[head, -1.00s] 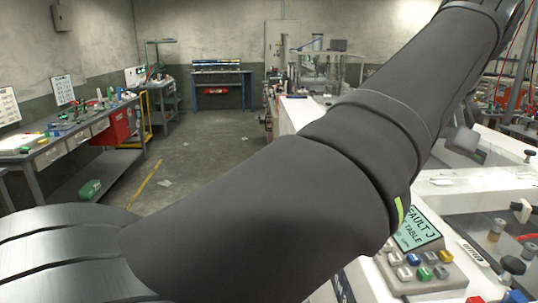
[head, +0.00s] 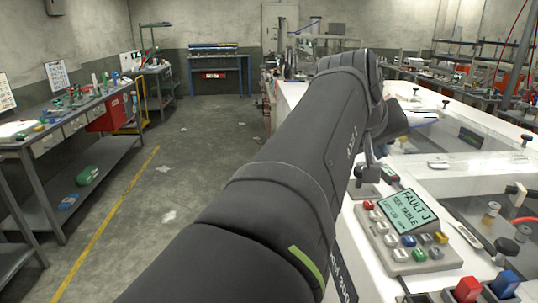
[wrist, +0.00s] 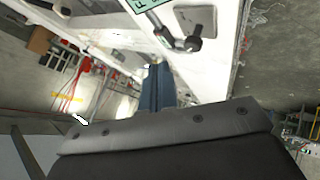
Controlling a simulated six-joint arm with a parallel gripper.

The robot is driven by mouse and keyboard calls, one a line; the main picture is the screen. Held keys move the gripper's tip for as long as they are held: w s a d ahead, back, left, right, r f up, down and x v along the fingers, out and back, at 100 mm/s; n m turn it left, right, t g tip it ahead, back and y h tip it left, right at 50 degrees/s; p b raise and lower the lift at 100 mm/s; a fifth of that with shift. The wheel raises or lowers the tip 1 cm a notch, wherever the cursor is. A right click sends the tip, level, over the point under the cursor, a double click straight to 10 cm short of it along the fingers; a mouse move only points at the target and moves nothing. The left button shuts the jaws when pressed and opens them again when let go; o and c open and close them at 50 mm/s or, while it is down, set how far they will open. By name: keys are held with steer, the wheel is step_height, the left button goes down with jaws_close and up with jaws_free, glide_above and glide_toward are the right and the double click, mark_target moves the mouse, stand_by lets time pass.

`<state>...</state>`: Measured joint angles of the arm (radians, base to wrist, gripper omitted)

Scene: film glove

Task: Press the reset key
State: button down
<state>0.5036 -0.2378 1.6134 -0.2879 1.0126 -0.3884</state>
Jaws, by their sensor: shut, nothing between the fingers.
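A grey key panel (head: 380,240) stands on the white bench at the right in the head view. Below and left of the screen are small keys: red, white, a blue key (head: 408,241), a yellow key (head: 441,238) and a green key (head: 419,255). I cannot read which one is the reset key. My gripper (wrist: 156,68) is shut and empty in the wrist view, pointing at the white bench surface. In the head view my arm's end is beyond the panel, and the fingers are hard to make out.
A red block (head: 467,289) and a blue block (head: 505,283) are at the bench's near right. A workbench (head: 60,140) stands at the left; the floor (head: 190,150) between is mostly clear.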

mark_target(367, 205)
steer(key=shift+f, duration=4.45)
steer(key=shift+f, duration=0.4)
steer(key=shift+f, duration=0.45)
steer(key=shift+r, duration=0.9)
steer(key=shift+r, duration=2.5)
